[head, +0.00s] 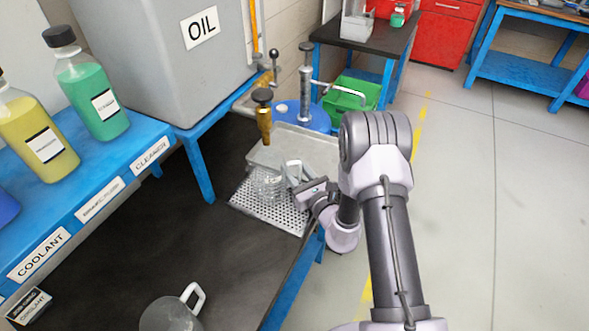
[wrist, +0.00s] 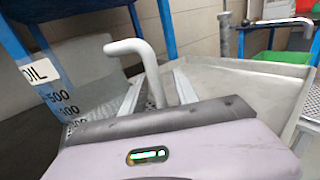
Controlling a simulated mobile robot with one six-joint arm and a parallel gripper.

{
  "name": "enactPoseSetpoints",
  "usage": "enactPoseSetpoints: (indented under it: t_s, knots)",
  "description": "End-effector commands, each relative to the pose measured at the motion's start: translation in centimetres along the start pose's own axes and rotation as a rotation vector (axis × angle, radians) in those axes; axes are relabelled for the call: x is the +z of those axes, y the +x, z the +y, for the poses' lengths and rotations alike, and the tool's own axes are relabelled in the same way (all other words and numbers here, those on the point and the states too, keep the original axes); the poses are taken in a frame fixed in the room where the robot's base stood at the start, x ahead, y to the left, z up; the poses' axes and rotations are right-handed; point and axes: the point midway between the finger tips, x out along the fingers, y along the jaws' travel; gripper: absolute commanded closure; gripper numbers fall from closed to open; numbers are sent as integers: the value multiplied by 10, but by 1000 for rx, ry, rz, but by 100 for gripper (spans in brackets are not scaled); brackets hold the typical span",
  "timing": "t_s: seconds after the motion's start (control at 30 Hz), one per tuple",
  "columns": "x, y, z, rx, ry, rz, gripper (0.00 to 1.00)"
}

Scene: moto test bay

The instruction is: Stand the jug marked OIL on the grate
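The clear jug (head: 266,184) appears to stand upright on the perforated metal grate (head: 278,214) in the head view. In the wrist view the same jug (wrist: 88,62) shows its OIL label and volume marks at the left. Its pale handle (wrist: 152,72) points towards my gripper. My gripper (head: 292,180) is at the handle side of the jug. In the wrist view its two fingers (wrist: 158,88) are apart, one on each side of the handle, with gaps visible. The jug's base contact is partly hard to see through the clear wall.
A brass tap (head: 263,115) and a grey metal tray (head: 318,150) stand just behind the grate. A second jug (head: 170,314) is at the front of the dark bench. A large grey OIL tank (head: 170,70) and bottles (head: 90,85) stand on the blue shelf at left.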

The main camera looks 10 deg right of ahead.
Motion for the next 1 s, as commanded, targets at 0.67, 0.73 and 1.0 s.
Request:
enactPoseSetpoints:
  t_s: [0.67, 0.73, 1.0]
  knots:
    - [-1, -118, -2, -7, 5, 4, 64]
    - [-1, -138, -2, -7, 5, 4, 64]
    - [0, -174, 0, -1, 1, 1, 64]
